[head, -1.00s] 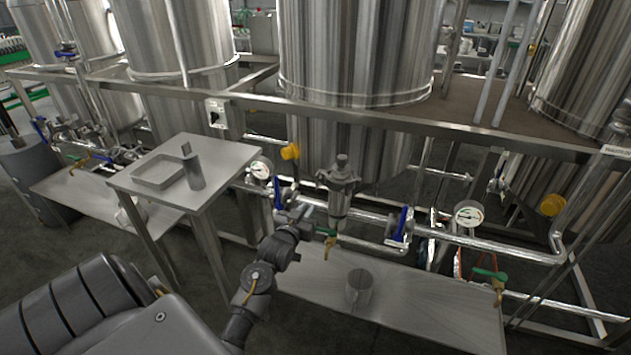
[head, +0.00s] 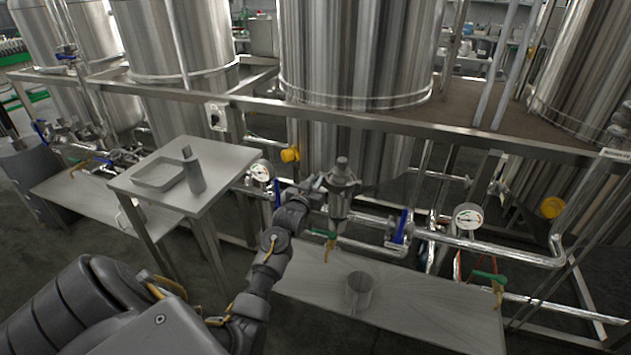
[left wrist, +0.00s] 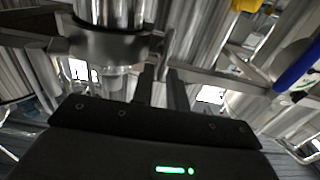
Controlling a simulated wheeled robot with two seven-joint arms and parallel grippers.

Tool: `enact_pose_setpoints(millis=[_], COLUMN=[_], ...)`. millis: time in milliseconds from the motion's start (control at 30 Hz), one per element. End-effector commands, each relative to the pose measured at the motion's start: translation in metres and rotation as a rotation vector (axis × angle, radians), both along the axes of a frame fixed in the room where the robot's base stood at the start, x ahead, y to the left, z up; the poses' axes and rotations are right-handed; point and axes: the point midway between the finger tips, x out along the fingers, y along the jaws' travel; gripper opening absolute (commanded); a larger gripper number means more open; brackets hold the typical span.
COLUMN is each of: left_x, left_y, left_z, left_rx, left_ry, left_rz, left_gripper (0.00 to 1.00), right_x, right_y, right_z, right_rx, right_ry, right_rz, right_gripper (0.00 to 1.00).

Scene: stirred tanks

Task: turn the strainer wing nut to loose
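The strainer (head: 340,203) is a steel vertical body with a clamped collar and a knob on top, set in the pipe run at the middle of the head view. In the left wrist view its cylinder and dark collar (left wrist: 95,45) stand close ahead, left of centre. My left gripper (head: 318,184) is at the collar's left side. My right gripper is out of view.
Blue-handled valves (head: 401,226) flank the strainer, and a green-handled tap (head: 327,243) hangs below. A steel cup (head: 359,291) stands on the low bench (head: 430,310). A small table (head: 225,157) with a tray stands left. Large tanks and a frame rail are behind.

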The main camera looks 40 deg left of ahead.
Motion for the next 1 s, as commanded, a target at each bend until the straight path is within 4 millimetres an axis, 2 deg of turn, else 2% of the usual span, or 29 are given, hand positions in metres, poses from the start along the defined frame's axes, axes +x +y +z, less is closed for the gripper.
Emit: enact_pose_setpoints(millis=[100, 367, 400, 500, 533, 1000], left_x=[0.0064, 0.0077, 0.0076, 0.0076, 0.0076, 0.0071], left_y=[0.0022, 0.0026, 0.0025, 0.0025, 0.0025, 0.0036], left_z=[0.0005, 0.0001, 0.0001, 0.0001, 0.0001, 0.0006], left_rx=[0.0, 0.001, 0.001, 0.0, 0.0, -0.064], left_ry=[-0.001, 0.0, 0.0, 0.0, 0.0, -0.02], left_rz=[0.0, -0.001, -0.001, -0.001, -0.001, -0.001], left_gripper=[0.15, 0.15, 0.14, 0.01, 0.0, 0.0], right_x=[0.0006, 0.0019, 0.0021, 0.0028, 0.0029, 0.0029], right_y=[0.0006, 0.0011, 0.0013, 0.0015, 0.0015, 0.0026], right_z=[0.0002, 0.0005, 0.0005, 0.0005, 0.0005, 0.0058], right_rx=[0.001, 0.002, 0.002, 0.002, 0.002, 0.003], right_ry=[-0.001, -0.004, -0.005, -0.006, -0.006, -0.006], right_rz=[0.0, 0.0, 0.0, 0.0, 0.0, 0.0], right_gripper=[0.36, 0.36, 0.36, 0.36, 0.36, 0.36])
